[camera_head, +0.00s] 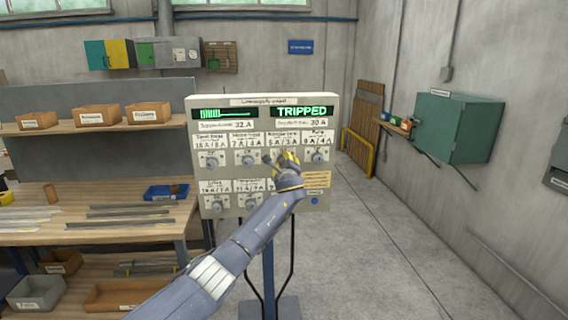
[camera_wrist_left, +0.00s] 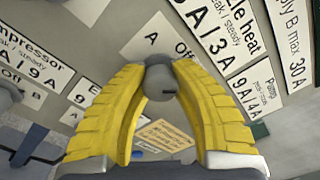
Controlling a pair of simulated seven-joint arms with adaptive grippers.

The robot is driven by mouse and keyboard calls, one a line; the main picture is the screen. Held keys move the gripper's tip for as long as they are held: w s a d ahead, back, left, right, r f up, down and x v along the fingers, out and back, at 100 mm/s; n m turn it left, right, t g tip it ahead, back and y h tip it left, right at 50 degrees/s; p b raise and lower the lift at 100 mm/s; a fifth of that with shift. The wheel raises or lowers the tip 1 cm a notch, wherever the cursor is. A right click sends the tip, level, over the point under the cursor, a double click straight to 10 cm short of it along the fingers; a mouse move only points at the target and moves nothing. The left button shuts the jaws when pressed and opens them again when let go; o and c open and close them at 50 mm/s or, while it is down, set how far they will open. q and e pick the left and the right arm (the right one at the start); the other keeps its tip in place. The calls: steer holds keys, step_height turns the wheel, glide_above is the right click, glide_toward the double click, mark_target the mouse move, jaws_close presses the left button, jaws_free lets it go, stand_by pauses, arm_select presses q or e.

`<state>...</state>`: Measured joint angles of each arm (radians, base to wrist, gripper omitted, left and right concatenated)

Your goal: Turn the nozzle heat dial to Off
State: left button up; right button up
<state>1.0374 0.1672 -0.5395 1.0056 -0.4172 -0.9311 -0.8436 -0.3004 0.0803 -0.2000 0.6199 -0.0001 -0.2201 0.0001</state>
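The grey supply panel (camera_head: 238,120) stands in the middle of the head view, with a green "TRIPPED" readout (camera_head: 301,112) at its upper right. My left gripper (camera_head: 286,160) is at the third dial of the upper row and hides it there. In the left wrist view, the nozzle heat dial (camera_wrist_left: 161,84) is a round grey knob between my yellow fingertips, which appear to touch its two sides. A dark mark on the knob points right in that view. Above it are the letters "A" and "Off"; the nozzle heat label (camera_wrist_left: 225,32) is partly cut off. My right gripper is not in view.
Neighbouring dials (camera_head: 249,159) and (camera_head: 317,157) sit close on both sides. My left arm covers part of the lower row. A workbench (camera_head: 100,235) with metal strips stands left, a green wall cabinet (camera_head: 457,128) right. Floor right of the panel is clear.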

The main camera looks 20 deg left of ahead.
arm_select(q)
jaws_close()
steer(key=shift+f, duration=0.1)
steer(key=shift+d+n, duration=0.15)
steer(key=shift+n, duration=0.45)
steer(key=n, duration=0.4)
steer(key=shift+n, duration=1.9)
steer(key=o, duration=1)
jaws_free()
